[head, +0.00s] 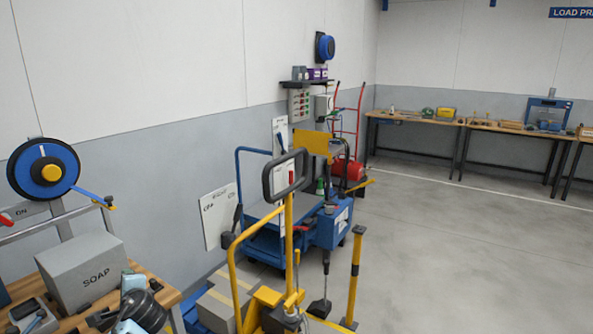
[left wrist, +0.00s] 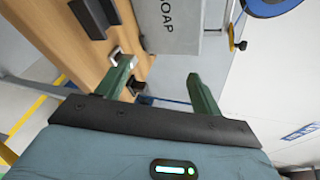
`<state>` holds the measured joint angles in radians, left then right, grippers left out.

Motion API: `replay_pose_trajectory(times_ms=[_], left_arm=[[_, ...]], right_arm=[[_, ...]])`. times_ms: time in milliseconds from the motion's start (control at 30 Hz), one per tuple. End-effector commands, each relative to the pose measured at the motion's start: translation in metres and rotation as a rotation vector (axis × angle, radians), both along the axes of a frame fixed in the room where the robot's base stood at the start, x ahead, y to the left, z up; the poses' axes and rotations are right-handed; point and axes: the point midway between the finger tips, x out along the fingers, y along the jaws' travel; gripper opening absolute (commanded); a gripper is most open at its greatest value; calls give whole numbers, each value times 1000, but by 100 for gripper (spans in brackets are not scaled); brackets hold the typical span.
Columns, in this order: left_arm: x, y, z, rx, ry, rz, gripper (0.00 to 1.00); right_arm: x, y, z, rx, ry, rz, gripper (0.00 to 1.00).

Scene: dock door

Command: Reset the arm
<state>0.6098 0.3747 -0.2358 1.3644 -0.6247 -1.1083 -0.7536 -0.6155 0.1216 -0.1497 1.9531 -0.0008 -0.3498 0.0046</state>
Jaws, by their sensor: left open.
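My left gripper (left wrist: 159,72) shows in the left wrist view with its two green fingers spread apart. Nothing is between them. The fingers reach toward a wooden workbench (left wrist: 88,58) and a grey box marked SOAP (left wrist: 185,42); I cannot tell how far off these are. In the head view the SOAP box (head: 85,272) stands on the workbench at the lower left. I cannot make out the left gripper's fingers in the head view. My right gripper is in neither view.
A blue reel (head: 22,172) hangs above the bench. A yellow-framed cart (head: 236,272) and a blue cart (head: 328,230) stand in the middle. A yellow post (head: 355,272) rises to their right. The grey floor (head: 460,260) at the right is clear. Benches (head: 500,128) line the far wall.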

Motion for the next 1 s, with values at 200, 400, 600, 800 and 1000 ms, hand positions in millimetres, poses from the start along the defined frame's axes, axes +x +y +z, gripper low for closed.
replay_pose_trajectory(times_ms=[200,400,600,800,1000], left_arm=[[-88,-68,-91,-335,11,43,67],[-184,-124,-143,-636,47,145,67],[-286,-173,-164,-911,101,301,67],[-363,-205,-160,-1097,149,451,67],[-412,-223,-148,-1205,182,560,67]], right_arm=[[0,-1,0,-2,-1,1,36],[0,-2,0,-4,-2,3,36],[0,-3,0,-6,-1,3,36],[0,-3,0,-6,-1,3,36],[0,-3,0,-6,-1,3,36]])
